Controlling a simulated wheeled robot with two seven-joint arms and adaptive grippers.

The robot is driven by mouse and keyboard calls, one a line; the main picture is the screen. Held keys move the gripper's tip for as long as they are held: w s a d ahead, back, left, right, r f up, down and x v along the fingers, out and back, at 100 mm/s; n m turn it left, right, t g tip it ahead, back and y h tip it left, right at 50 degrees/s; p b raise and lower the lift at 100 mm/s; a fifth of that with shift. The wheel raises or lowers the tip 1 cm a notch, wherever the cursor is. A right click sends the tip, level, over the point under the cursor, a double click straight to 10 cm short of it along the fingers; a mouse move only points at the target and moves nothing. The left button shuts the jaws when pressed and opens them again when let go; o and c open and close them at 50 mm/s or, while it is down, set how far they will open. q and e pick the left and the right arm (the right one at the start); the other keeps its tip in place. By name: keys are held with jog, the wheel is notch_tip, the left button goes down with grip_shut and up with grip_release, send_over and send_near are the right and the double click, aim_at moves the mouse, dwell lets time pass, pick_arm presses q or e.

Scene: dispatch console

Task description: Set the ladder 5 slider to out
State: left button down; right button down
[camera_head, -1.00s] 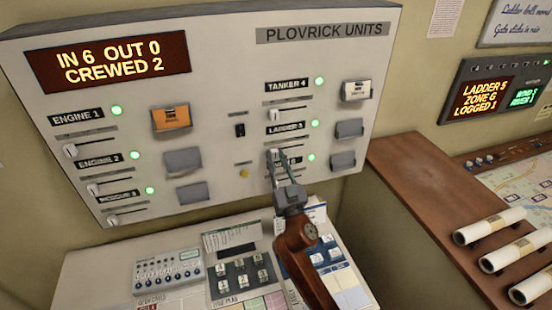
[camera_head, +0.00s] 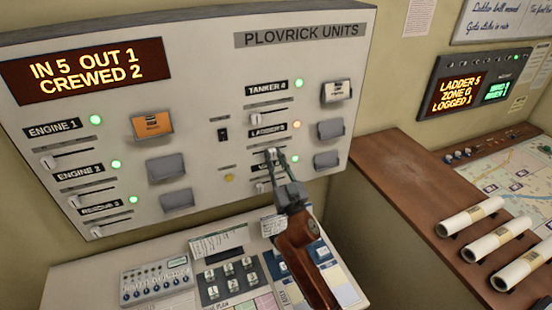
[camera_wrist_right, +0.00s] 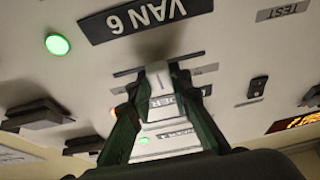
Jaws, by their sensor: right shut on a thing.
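The Ladder 5 label (camera_head: 268,131) is in the right column of the Plovrick Units board, with an orange lamp (camera_head: 297,125) beside it. My right gripper (camera_head: 274,155) reaches up from below to the slider just under that label. In the right wrist view, where the board appears upside down, its dark green fingers (camera_wrist_right: 158,92) are shut on the pale slider knob (camera_wrist_right: 158,74), which stands partway along its dark slot. The fingers partly cover the Ladder label there. The board's display (camera_head: 86,74) reads "IN 5 OUT 1, CREWED 2". My left gripper is not in view.
The Van 6 label (camera_wrist_right: 145,18) and green lamp (camera_wrist_right: 57,44) are close by in the wrist view. Grey flaps (camera_head: 330,129) stick out right of the sliders. A desk panel (camera_head: 215,272) lies below, and a wooden counter with rolled papers (camera_head: 472,217) is at right.

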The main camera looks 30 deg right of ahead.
jog(key=c, duration=1.8)
grip_release()
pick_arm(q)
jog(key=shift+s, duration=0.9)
pick_arm(e)
jog(key=shift+o, duration=0.2)
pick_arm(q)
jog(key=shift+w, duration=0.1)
pick_arm(e)
jog(key=shift+s+f, duration=0.2)
jog(key=shift+s, duration=0.1)
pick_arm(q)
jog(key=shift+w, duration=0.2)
pick_arm(e)
jog(key=v, duration=1.1)
jog(key=shift+s, duration=0.2)
jog(key=shift+r, duration=0.1)
